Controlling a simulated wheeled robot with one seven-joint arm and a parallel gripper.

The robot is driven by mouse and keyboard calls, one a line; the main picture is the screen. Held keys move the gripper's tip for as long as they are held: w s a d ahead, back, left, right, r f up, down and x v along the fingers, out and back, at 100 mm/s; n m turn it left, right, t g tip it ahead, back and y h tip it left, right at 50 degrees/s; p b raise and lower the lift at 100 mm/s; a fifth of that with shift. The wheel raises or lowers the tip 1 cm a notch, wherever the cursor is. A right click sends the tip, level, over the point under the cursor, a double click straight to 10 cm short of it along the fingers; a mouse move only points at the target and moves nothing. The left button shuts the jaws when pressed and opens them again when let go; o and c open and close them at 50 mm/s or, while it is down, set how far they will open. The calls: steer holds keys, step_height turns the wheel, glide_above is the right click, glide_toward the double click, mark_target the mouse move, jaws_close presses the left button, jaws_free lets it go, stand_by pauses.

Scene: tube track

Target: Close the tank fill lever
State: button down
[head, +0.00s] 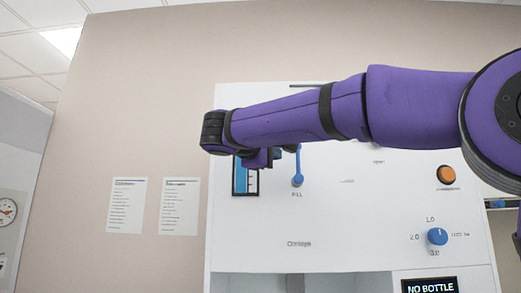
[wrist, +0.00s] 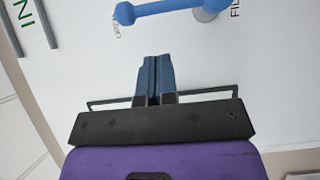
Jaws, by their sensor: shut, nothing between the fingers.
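The fill lever is a blue bar (head: 298,168) on the white panel, above the "FILL" label. In the head view it stands about upright, its upper end partly hidden by my arm. In the wrist view the lever (wrist: 165,7) lies across the top edge, with a round knob at left and its pivot at right beside the lettering. My gripper (head: 276,155) is left of the lever in the head view. In the wrist view its blue fingers (wrist: 157,58) are together and empty, below the lever with a visible gap. Depth to the panel is hard to tell.
A blue level gauge (head: 240,178) is partly behind my gripper. Right on the panel are an orange button (head: 446,175), a blue dial (head: 437,236) and a "NO BOTTLE" display (head: 430,286). Two paper sheets (head: 127,205) hang on the wall at left.

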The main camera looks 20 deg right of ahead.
mark_target(299, 154)
steer(key=shift+s+d, duration=0.2)
steer(key=shift+d, duration=0.7)
steer(key=shift+s+d, duration=0.15)
steer(key=shift+d, duration=0.75)
steer(key=shift+s+d+r+m+y, duration=0.1)
steer(key=shift+d+r+m+y, duration=0.1)
steer(key=shift+d+m+y, duration=0.3)
steer(key=shift+s+d+r+m+g+y, duration=0.2)
steer(key=shift+d+m+g+y, duration=0.25)
steer(key=shift+m, duration=0.45)
steer(key=d+f+m+y, duration=0.1)
steer(key=d+m+y, duration=0.1)
steer(key=s+d+f+m+y, duration=0.1)
steer(key=d+m+y, duration=0.1)
steer(key=m+y, duration=0.1)
steer(key=s+d+f+m+y, duration=0.1)
steer(key=d+f+m+y, duration=0.1)
steer(key=m+y, duration=0.1)
steer(key=shift+d, duration=0.2)
steer(key=shift+f, duration=0.1)
